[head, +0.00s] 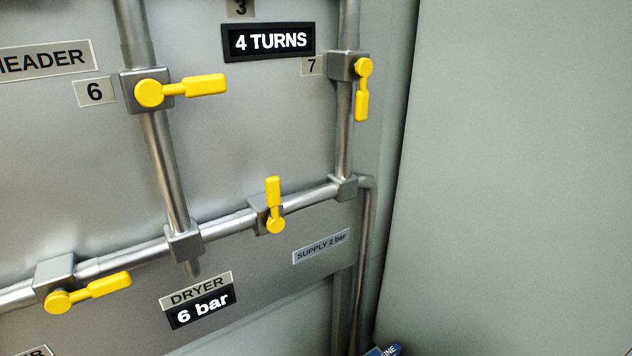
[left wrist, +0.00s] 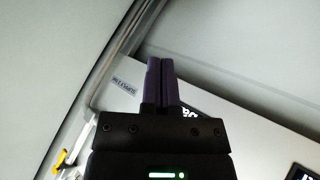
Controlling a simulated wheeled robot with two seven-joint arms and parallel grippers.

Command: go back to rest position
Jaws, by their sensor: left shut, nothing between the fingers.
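My left gripper (left wrist: 161,82) shows in the left wrist view with its two dark fingers together and nothing between them. Behind it are the grey panel and part of a label. No gripper shows in the head view. My right gripper is out of view.
The head view shows a grey panel with pipes and several yellow valve handles, one beside label 6 (head: 195,87) and one below label 7 (head: 362,92). Displays read 4 TURNS (head: 268,42) and 6 bar (head: 202,308). A plain grey wall (head: 520,170) fills the right side.

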